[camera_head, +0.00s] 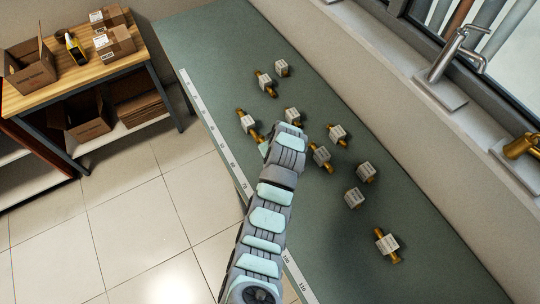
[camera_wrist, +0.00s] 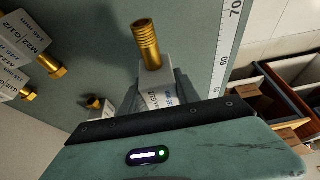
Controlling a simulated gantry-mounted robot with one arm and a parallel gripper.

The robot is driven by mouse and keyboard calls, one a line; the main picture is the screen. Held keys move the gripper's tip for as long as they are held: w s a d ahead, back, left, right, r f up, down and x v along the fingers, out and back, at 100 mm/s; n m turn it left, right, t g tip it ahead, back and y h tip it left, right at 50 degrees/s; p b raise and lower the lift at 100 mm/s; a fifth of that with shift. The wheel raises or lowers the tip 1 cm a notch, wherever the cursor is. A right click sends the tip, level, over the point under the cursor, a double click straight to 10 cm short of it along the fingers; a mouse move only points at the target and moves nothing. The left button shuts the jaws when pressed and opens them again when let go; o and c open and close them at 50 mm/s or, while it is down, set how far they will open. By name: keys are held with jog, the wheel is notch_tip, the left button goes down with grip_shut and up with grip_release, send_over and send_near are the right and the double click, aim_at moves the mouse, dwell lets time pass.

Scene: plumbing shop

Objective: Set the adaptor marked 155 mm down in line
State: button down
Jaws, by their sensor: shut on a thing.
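My gripper (camera_wrist: 160,94) is shut on an adaptor (camera_wrist: 150,50) in the wrist view. It has a white labelled block between the jaws and a brass threaded end sticking out. The jaws cover part of its label, so I cannot read its marking. In the head view my gripper (camera_head: 284,134) is over the green bench, with a white-blocked adaptor (camera_head: 292,115) right at its end. A strip with a printed scale (camera_wrist: 222,45) runs along the bench edge, reading 50, 60 and 70 in the wrist view.
Several similar adaptors lie on the bench: one (camera_head: 247,122) by the scale, two (camera_head: 265,83) (camera_head: 282,68) at the far end, others (camera_head: 320,155) (camera_head: 366,172) to the right, one (camera_head: 387,245) near. A tap (camera_head: 450,60) stands on the sill. The bench's near part is mostly clear.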

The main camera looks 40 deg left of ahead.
jog(key=shift+f+p, duration=0.3)
jog(key=shift+f, duration=2.05)
jog(key=shift+f, duration=0.25)
jog(key=c, duration=0.9)
grip_release()
jog(key=shift+r, duration=0.1)
jog(key=shift+w+d+r, duration=0.1)
jog(key=shift+r, duration=0.45)
jog(key=shift+d+r, duration=0.15)
jog(key=shift+r, duration=0.15)
jog(key=b+v, duration=0.2)
jog(key=v, duration=0.8)
jog(key=shift+d+r, duration=0.1)
jog(key=shift+r, duration=0.15)
